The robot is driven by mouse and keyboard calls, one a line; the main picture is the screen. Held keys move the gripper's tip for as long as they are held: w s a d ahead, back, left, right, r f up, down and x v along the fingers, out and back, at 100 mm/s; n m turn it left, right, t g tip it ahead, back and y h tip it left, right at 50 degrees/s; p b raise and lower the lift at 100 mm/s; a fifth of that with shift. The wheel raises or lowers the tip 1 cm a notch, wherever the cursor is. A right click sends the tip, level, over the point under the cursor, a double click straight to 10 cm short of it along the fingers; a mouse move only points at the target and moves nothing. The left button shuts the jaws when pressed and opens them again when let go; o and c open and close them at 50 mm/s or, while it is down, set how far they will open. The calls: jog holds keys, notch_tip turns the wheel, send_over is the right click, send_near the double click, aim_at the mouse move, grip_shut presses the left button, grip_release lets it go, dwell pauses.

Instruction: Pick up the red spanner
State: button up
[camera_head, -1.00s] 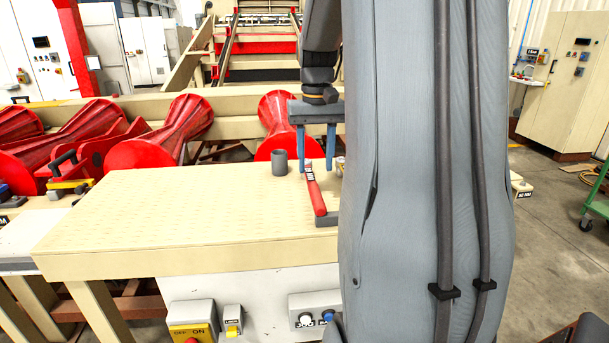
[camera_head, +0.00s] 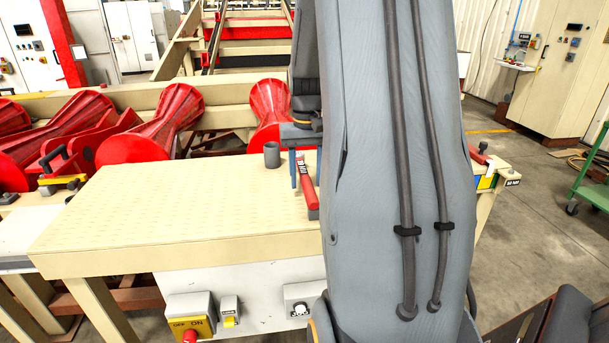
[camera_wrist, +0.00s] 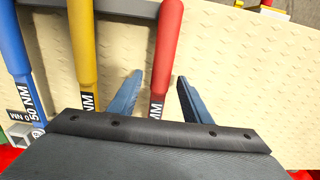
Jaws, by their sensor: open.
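The red spanner (camera_head: 309,187) lies on the cream bench top near its right part, partly hidden by my arm in the head view. In the wrist view the red spanner (camera_wrist: 168,45) runs from the top down between my two blue fingers, with a black and white label near its lower part. My gripper (camera_wrist: 159,76) is open, one finger on each side of the red handle, with a gap visible on both sides. In the head view my gripper (camera_head: 306,182) is low over the spanner; I cannot tell its exact height.
In the wrist view a yellow spanner (camera_wrist: 83,45) and a blue spanner (camera_wrist: 18,55) lie left of the red one. A dark grey bar (camera_wrist: 125,8) crosses near their upper ends. A grey cup (camera_head: 272,154) stands at the bench's back edge. The bench (camera_head: 170,210) is clear to the left.

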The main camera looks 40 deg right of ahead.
jog(key=shift+c, duration=0.4)
grip_shut()
jog(key=shift+r, duration=0.1)
